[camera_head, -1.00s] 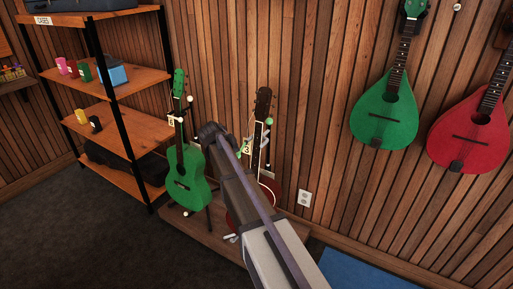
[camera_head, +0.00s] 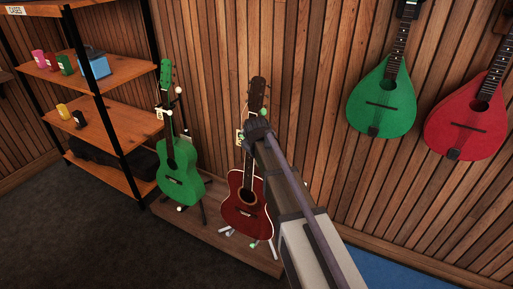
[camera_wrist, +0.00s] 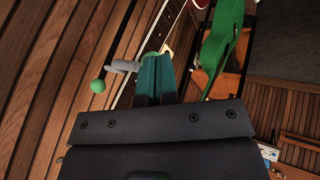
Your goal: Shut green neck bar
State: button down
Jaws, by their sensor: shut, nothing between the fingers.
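The red guitar (camera_head: 246,200) stands on a floor stand at the wall, its neck rising behind my wrist. A green ball (camera_head: 263,112) shows beside its neck, and a green bit (camera_head: 240,137) shows on the neck's left, by a small tag. I cannot tell whether the green neck bar is open or shut. In the wrist view, my gripper (camera_wrist: 156,58) has its teal fingers together and empty, close to the fretted neck (camera_wrist: 174,30). A green ball (camera_wrist: 98,86) and a grey cylinder (camera_wrist: 124,66) lie left of the fingers. My wrist hides part of the bar in the head view.
The green guitar (camera_head: 180,180) stands on its own stand to the left, with white ball ends. A shelf (camera_head: 112,128) is farther left. Green (camera_head: 383,104) and red (camera_head: 468,128) instruments hang on the wooden wall at right. The dark floor in front is clear.

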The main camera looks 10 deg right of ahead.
jog(key=shift+w+d, duration=0.55)
jog(key=shift+d, duration=0.4)
jog(key=shift+w+d, duration=0.55)
jog(key=shift+d, duration=0.35)
jog(key=shift+w, duration=0.1)
jog(key=s+d+r+p, duration=0.2)
jog(key=s+r+p, duration=0.6)
jog(key=r+p, duration=0.1)
jog(key=shift+d+r+p, duration=0.3)
